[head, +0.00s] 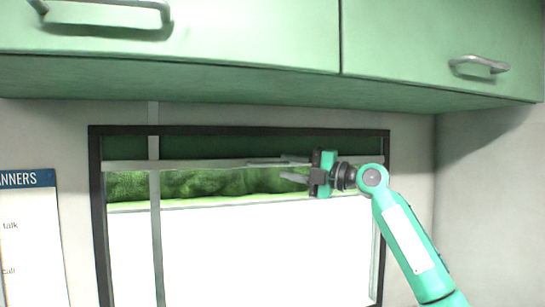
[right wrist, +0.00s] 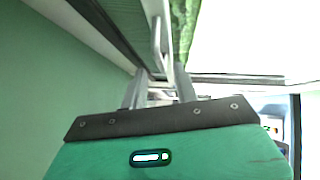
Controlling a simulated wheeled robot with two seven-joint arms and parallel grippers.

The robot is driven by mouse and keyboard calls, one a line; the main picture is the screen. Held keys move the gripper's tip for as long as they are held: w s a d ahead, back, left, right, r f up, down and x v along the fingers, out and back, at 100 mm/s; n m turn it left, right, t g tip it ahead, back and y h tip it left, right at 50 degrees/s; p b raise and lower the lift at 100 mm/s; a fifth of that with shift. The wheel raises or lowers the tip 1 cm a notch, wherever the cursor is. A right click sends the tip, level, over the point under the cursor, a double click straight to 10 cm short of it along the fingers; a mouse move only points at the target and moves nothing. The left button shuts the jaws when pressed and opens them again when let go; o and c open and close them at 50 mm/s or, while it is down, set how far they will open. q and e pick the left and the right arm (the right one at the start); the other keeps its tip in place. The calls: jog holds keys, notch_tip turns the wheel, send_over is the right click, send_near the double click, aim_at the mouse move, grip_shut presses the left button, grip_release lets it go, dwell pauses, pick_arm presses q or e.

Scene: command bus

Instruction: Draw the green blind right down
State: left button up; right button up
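The green blind (head: 210,147) is a dark green strip across the top of the window, mostly rolled up. A pale grey bar (head: 200,165) runs along its lower edge. My right gripper (head: 283,168) is at the right part of this bar, its fingers pointing left and apart, one near bar height and one lower. In the right wrist view the fingers stand apart, with a pale handle-like piece (right wrist: 158,42) just beyond and between their tips. I cannot tell whether they touch it. My left gripper is not in view.
Green overhead cupboards (head: 180,40) with metal handles hang just above the window. A dark window frame (head: 97,220) surrounds the pane, and a pale vertical post (head: 156,230) crosses its left part. A notice (head: 30,235) is on the left wall.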

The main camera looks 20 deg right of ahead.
aim_at(275, 164)
jog(key=p+x, duration=0.1)
jog(key=x, duration=0.3)
jog(key=shift+a+r, duration=0.1)
jog(key=shift+r, duration=0.05)
jog(key=shift+w+a+p, duration=0.3)
jog(key=shift+w+a, duration=0.05)
jog(key=shift+w, duration=0.1)
grip_shut()
